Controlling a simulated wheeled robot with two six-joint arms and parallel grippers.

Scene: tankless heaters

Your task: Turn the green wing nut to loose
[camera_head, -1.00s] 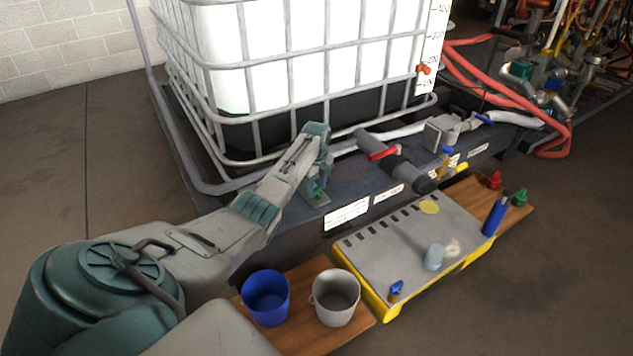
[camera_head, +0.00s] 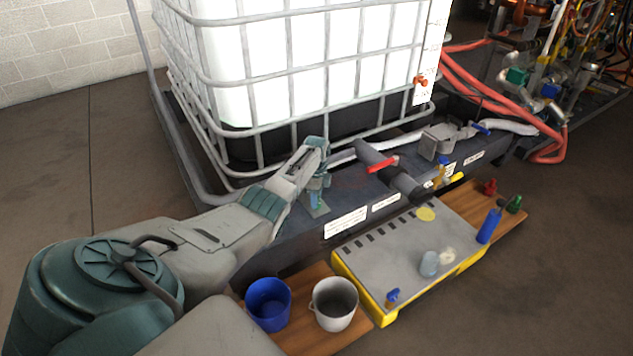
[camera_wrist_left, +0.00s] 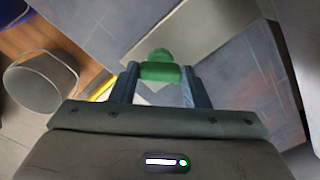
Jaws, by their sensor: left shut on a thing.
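The green wing nut (camera_wrist_left: 160,72) shows in the left wrist view between the two fingers of my left gripper (camera_wrist_left: 159,84). The fingers are shut on it, one on each side. In the head view my left gripper (camera_head: 317,194) points down at the front edge of the dark platform, below the caged white tank. The nut is mostly hidden behind the fingers there. A pale grey plate lies under the nut in the wrist view. My right gripper is in neither current view.
A grey pipe with a red handle (camera_head: 378,163) stands right of my gripper. A blue bucket (camera_head: 268,303) and a white bucket (camera_head: 334,303) stand on a wooden board in front. A grey-topped yellow case (camera_head: 385,262) with small items lies to the right. The tank's cage (camera_head: 258,130) rises behind.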

